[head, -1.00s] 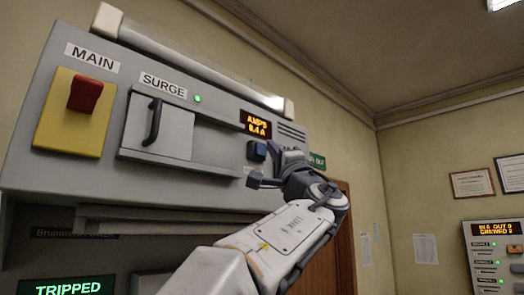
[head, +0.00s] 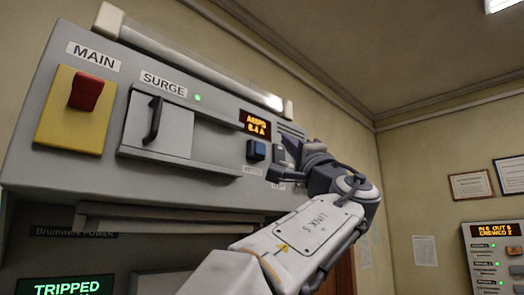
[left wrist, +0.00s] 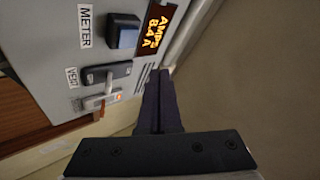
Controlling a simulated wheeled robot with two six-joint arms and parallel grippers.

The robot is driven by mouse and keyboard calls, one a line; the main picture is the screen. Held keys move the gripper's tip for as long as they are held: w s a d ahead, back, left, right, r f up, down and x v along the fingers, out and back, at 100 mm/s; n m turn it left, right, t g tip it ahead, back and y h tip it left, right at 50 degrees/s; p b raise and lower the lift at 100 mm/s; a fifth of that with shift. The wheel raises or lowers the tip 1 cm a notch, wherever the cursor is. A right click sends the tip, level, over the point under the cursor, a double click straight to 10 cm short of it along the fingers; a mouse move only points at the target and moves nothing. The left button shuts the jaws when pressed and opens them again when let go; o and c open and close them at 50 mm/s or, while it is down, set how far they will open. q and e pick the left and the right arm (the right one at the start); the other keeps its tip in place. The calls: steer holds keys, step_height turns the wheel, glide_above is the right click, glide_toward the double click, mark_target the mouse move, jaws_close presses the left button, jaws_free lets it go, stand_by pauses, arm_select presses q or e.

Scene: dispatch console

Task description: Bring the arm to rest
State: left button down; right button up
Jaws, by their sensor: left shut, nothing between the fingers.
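My left arm reaches up from the bottom of the head view. Its gripper (head: 282,168) is by the right end of the grey wall panel (head: 60,165), next to the blue button (head: 256,150). In the left wrist view the two dark fingers (left wrist: 160,100) are together with nothing between them. My right gripper is not in view.
The panel carries a red switch on a yellow plate (head: 73,112), a SURGE cover with a black handle (head: 153,122) and an amber amps display (head: 255,125). A TRIPPED screen (head: 66,287) is below. Another panel (head: 490,258) is on the right wall. The space right of my arm looks clear.

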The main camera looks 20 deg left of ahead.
arm_select(q)
steer(key=w+d+f+m+g+h+b, duration=0.1)
steer(key=w+d+f+m+h+b, duration=0.35)
steer(key=f, duration=1.15)
steer(key=w+d+f+g+h, duration=0.15)
steer(key=f+h, duration=0.55)
steer(key=f, duration=0.8)
steer(key=s+d+f+g+h+b, duration=0.2)
steer(key=s+f+g, duration=0.15)
steer(key=f, duration=0.85)
steer(key=s+d+f+g+h+b, duration=0.1)
steer(key=s+d+f+g+h, duration=0.3)
steer(key=f, duration=0.8)
steer(key=s+d+f+n+g+h+b, duration=0.2)
steer(key=s+f+g, duration=0.5)
steer(key=s+f, duration=1.7)
steer(key=shift+s+n+g+h+b, duration=0.4)
steer(key=shift+s+n+b, duration=0.35)
steer(key=shift+s+b, duration=0.4)
